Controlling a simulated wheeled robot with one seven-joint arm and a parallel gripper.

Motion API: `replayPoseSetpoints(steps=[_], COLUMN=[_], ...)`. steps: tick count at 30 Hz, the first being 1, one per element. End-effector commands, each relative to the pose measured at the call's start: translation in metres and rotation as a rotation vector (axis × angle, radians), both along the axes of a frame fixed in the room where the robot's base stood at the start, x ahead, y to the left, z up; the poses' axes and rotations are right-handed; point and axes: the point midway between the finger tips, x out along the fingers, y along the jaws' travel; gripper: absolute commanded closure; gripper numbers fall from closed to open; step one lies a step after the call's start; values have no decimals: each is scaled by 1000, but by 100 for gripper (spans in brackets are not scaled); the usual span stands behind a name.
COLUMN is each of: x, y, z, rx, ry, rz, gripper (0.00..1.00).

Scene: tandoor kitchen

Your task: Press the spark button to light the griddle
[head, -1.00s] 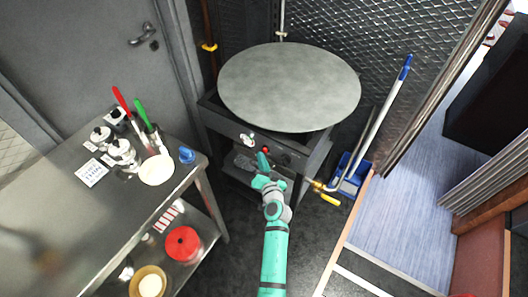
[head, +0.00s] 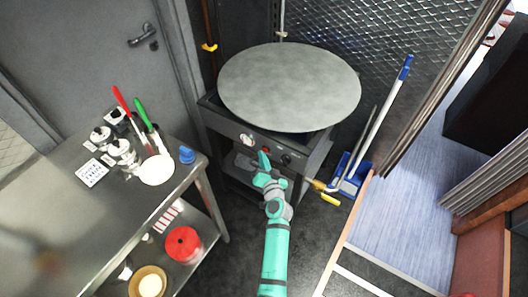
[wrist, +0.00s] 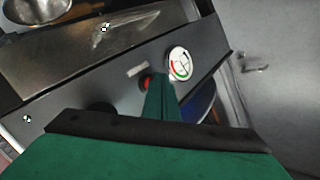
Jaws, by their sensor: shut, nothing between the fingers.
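The griddle is a large round grey plate (head: 289,87) on a dark metal stand with a front control panel (head: 238,132). The red spark button (wrist: 146,82) shows in the wrist view, partly covered by my finger, beside a round white gauge (wrist: 180,63). The gauge also shows in the head view (head: 246,140). My green gripper (head: 262,158) is shut and empty, with its tip at the panel by the button. I cannot tell whether the tip touches the button. A blue patch (wrist: 201,104) shows past the panel edge in the wrist view.
A steel table (head: 75,200) with bottles, red and green handled tools and a blue item (head: 187,155) stands to the left. A blue dustpan (head: 354,172) and a long-handled tool lean at the right. A grey door (head: 90,60) is behind the table.

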Motion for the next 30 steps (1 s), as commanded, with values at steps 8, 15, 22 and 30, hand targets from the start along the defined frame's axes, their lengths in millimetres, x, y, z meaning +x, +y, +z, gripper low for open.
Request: replayPoseSetpoints(steps=[8,15,22,30], x=[1,0,-10,-14], y=[-2,0,6,9], z=[0,0,0,1], rx=[0,0,0,0], ry=[0,0,0,-1], rz=[-1,-1,-1,-1], gripper=[100,100,100,100])
